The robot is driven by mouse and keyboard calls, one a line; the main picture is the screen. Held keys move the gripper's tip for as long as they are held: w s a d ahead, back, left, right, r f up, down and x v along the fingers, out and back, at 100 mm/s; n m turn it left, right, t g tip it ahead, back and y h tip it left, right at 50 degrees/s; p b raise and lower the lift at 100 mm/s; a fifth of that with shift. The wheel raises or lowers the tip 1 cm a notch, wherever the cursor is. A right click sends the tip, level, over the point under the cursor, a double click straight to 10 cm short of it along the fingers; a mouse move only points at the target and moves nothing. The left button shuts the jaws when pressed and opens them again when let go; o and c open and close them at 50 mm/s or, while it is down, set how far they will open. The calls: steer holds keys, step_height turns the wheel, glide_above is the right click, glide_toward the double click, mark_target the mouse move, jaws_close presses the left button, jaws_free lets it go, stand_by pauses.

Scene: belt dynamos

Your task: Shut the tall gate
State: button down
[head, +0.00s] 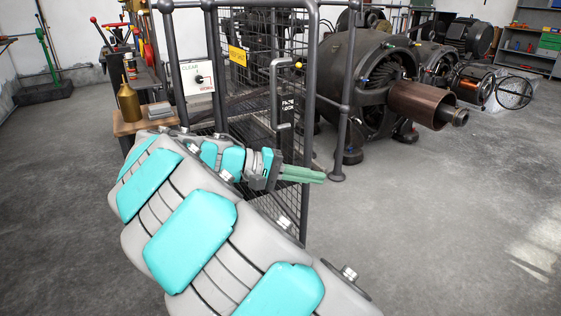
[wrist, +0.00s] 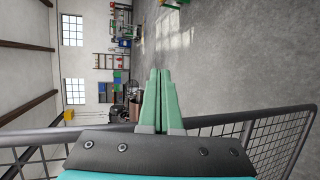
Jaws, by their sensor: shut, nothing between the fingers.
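The tall gate (head: 308,120) is a dark tube frame with wire mesh. It stands swung out at an angle, with its near upright edge towards me and apart from the round fence post (head: 345,110) on the right. A grey pull handle (head: 273,98) with a yellow-tipped lever is on it. My gripper (head: 318,176) is shut and empty, its green fingers crossing in front of the gate's near upright, low down. Whether they touch it, I cannot tell. In the wrist view, the shut fingers (wrist: 160,74) show with a rail and mesh (wrist: 285,135) close behind them.
A large dynamo (head: 385,85) with a copper-coloured drum stands behind the fence. A small wooden stand (head: 135,127) holds a brass bottle. The concrete floor at right (head: 440,230) is clear.

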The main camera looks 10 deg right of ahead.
steer(key=w+a+n+t+h, duration=0.1)
steer(key=w+a+t+h, duration=0.1)
steer(key=w+a, duration=0.4)
steer(key=n+t, duration=0.2)
steer(key=t, duration=0.2)
glide_toward(291, 159)
steer(key=shift+h, duration=0.3)
steer(key=p+x, duration=0.1)
steer(key=x, duration=0.5)
steer(key=shift+w+d+f+p, duration=0.1)
steer(key=shift+d+f+p, duration=0.1)
steer(key=shift+d+p, duration=0.2)
steer(key=shift+d, duration=0.15)
